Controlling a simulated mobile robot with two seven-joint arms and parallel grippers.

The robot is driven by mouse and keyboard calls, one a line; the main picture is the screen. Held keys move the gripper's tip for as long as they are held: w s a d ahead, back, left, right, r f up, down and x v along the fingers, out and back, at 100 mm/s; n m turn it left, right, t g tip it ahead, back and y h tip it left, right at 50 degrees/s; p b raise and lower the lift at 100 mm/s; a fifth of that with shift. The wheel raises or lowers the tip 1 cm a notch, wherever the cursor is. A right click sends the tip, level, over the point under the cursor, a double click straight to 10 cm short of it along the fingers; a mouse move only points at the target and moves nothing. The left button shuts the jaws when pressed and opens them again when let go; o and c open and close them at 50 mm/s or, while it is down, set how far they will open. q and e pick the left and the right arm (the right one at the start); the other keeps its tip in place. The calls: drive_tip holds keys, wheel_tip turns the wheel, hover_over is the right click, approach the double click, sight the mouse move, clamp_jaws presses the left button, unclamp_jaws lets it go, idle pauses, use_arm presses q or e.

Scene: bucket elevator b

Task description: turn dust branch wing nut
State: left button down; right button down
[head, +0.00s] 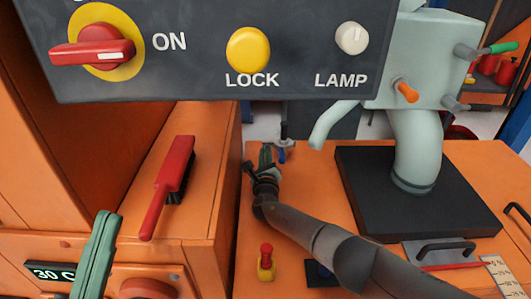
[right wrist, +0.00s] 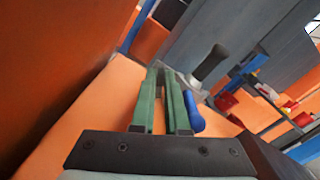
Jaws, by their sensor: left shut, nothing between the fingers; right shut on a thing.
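My right gripper (head: 266,155) reaches to the far left edge of the orange bench. In the right wrist view, its green fingers (right wrist: 163,72) are closed together at the tips around something small that they largely hide, apparently the wing nut. A grey metal fitting (head: 289,144) with a blue part (head: 282,156) is just right of the fingertips. The blue part (right wrist: 194,112) also shows beside the right finger in the right wrist view. My left gripper (head: 104,222) is shut and empty at the lower left, in front of the orange cabinet.
A dark panel (head: 210,75) with a red switch, yellow LOCK button and LAMP knob spans the top. A red-handled brush (head: 168,185) lies on the cabinet. A pale green machine (head: 416,145) stands on a black base (head: 400,205). A small red-and-yellow item (head: 266,263) is near my right arm.

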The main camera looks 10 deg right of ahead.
use_arm(q)
drive_tip(key=shift+r, duration=0.15)
use_arm(e)
drive_tip(key=shift+n, duration=0.6)
drive_tip(key=c, duration=1)
unclamp_jaws()
drive_tip(key=shift+o, duration=0.2)
drive_tip(key=shift+s+a+r+p, duration=0.1)
drive_tip(key=shift+s+p, duration=0.25)
drive_tip(key=shift+p, duration=0.35)
drive_tip(key=s+p, duration=0.2)
drive_tip(key=s+a+p, duration=0.1)
drive_tip(key=s+p, duration=0.2)
drive_tip(key=shift+s+a+p, duration=0.15)
drive_tip(key=shift+s+p, duration=0.2)
drive_tip(key=shift+s, duration=0.35)
use_arm(q)
wheel_tip(320, 180, up, 7)
drive_tip(key=m, duration=0.1)
drive_tip(key=shift+s+a+t, duration=0.15)
drive_tip(key=shift+a+t, duration=0.15)
drive_tip(key=shift+a, duration=0.05)
use_arm(e)
drive_tip(key=shift+s, duration=0.15)
